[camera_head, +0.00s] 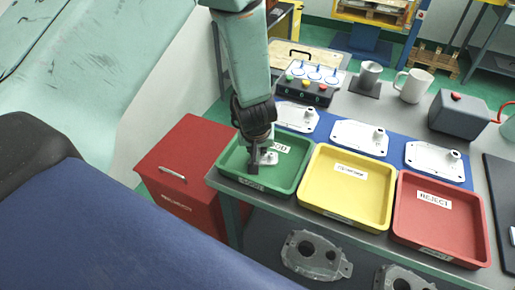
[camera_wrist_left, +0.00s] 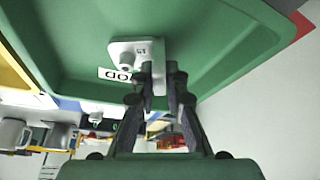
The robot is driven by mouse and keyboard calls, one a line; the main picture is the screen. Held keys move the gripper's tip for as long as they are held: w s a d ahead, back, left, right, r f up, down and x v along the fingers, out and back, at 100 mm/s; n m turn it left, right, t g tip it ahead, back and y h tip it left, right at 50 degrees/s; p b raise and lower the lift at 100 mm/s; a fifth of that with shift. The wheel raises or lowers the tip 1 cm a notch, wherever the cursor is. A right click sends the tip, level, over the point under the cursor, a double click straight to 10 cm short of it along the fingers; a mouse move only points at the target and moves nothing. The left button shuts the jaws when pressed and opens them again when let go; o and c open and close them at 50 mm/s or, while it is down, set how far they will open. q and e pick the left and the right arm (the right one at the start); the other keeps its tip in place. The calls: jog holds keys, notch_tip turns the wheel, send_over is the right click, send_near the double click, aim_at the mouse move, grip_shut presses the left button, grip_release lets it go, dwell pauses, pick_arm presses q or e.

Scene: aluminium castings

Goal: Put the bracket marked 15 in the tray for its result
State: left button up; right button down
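My left gripper (camera_head: 258,166) reaches down into the green tray (camera_head: 294,181), whose label reads GOOD in part. It is shut on a pale metal bracket (camera_head: 269,157). In the left wrist view the bracket (camera_wrist_left: 137,52) shows a round boss and a small upside-down mark that looks like 15. Its edge sits between the fingertips (camera_wrist_left: 160,82). The bracket is inside the tray's outline, close to the floor; I cannot tell whether it touches. The GOOD label is partly covered. My right gripper is not in view.
A yellow tray (camera_head: 319,194) and a red REJECT tray (camera_head: 424,222) stand to the right. Behind them, more brackets (camera_head: 359,137) lie on a blue mat (camera_head: 395,151). A button box (camera_head: 309,89), a mug (camera_head: 413,86) and a grey device (camera_head: 459,115) stand farther back.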

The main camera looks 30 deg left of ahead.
pick_arm(q)
jog(key=o, duration=0.4)
jog(key=shift+s+r, duration=0.15)
jog(key=shift+s, duration=0.05)
jog(key=shift+c, duration=0.2)
jog(key=shift+w, duration=0.2)
jog(key=shift+r, duration=0.15)
jog(key=p+v, duration=0.3)
jog(key=v, duration=0.9)
jog(key=shift+m+g+y, duration=0.3)
jog(key=shift+m+g, duration=0.4)
jog(key=s+f, duration=0.2)
jog(key=s+a+f, duration=0.1)
jog(key=s+f, duration=0.3)
jog(key=f, duration=0.1)
jog(key=shift+s+a+f, duration=0.1)
jog(key=shift+s+a, duration=0.2)
jog(key=shift+s, duration=0.05)
jog(key=s+d+f+m+g+h, duration=0.1)
jog(key=s+f, duration=0.4)
jog(key=s, duration=0.5)
jog(key=s+d+f+m+g+h, duration=0.1)
jog(key=s+f+m, duration=0.1)
jog(key=s+f, duration=0.4)
jog(key=s, duration=0.5)
jog(key=shift+d+f+g, duration=0.2)
jog(key=shift+d+g, duration=0.1)
jog(key=shift+d, duration=0.05)
